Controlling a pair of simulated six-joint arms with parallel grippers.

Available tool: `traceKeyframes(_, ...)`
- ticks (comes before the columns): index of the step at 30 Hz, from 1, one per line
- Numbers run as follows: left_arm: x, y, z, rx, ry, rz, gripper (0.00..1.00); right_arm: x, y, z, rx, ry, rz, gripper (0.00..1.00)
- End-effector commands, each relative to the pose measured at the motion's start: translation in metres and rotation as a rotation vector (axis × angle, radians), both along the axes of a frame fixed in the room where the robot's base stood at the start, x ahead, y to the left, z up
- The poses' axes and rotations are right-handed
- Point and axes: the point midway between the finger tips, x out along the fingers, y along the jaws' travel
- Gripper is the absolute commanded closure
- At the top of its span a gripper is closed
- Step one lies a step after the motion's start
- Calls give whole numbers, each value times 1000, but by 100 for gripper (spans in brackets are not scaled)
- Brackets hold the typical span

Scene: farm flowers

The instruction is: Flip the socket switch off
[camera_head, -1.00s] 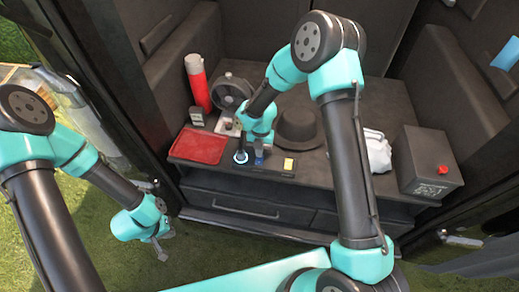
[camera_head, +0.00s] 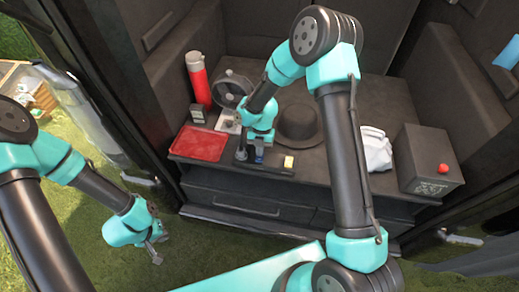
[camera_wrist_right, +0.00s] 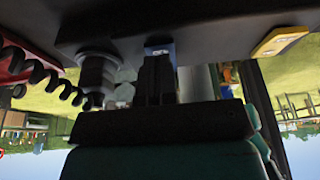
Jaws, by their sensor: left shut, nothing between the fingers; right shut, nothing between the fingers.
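A dark panel strip (camera_head: 225,161) runs along the front edge of the black counter. It holds a small blue switch (camera_head: 259,155), a round black socket plug (camera_head: 241,153) and a yellow piece (camera_head: 289,162). In the right wrist view, the blue switch (camera_wrist_right: 159,49) lies just beyond the fingertips of my right gripper (camera_wrist_right: 158,70), which is shut and empty. The plug (camera_wrist_right: 97,74) with a coiled cord is to the left, the yellow piece (camera_wrist_right: 280,42) to the right. Contact with the switch cannot be told. My left gripper (camera_head: 154,254) hangs shut over the grass.
A red tray (camera_head: 199,144), red bottle (camera_head: 197,79), fan (camera_head: 231,90), black hat (camera_head: 302,120), white bag (camera_head: 375,149) and dark box with a red button (camera_head: 428,160) stand on the counter. Drawers (camera_head: 240,203) are below the panel.

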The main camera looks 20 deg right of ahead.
Motion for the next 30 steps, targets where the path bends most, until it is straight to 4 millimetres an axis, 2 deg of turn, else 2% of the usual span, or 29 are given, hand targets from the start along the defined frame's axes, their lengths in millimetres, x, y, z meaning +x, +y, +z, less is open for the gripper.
traceKeyframes(8,0,0,0,0,0,0,100,-8,5,4,-1,0,0,100)
traceKeyframes(20,0,0,0,0,0,0,100,-8,4,6,-1,-1,0,100)
traceKeyframes(26,0,0,0,0,0,0,100,-6,2,22,-1,-3,-2,100)
traceKeyframes(30,0,0,0,0,0,0,100,-4,-1,44,0,-4,-7,100)
